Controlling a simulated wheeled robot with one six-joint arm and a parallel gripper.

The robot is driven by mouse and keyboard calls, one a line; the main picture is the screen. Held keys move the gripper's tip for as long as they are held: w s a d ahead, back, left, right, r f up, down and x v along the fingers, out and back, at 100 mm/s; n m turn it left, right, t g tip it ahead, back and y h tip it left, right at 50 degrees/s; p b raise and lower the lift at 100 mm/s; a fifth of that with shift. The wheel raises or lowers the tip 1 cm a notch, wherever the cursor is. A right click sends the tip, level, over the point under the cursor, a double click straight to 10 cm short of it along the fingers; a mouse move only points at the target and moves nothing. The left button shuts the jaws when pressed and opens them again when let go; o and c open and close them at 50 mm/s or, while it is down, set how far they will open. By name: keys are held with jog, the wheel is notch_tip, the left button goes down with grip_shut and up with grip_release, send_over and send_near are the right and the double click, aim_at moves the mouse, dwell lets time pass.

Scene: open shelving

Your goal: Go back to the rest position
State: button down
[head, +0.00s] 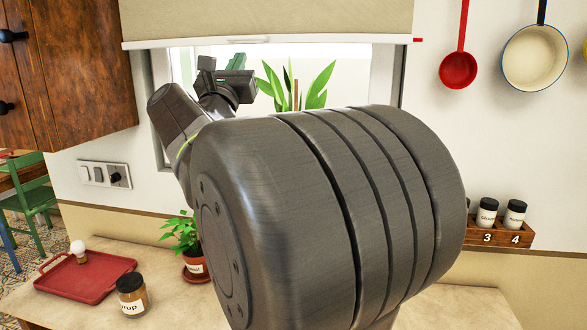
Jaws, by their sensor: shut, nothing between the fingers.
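My gripper (224,76) is raised in front of the window, at the upper left of the large grey arm link that fills the middle of the view. It is small and dark here, shut, and holds nothing. It is well above the counter and apart from the objects on it. My own arm hides the middle of the counter and part of the window.
On the counter (70,305) stand a red tray (62,285) with a small white-topped item (79,250), a syrup jar (131,296) and a potted plant (194,267). A spice rack (500,238), red ladle (458,70) and pan (534,57) hang right. A wooden cabinet (75,70) is upper left.

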notch_tip(320, 180, down, 10)
jog(key=b+v, duration=0.3)
jog(key=v, duration=0.6)
jog(key=shift+s, duration=0.35)
jog(key=shift+r, duration=0.2)
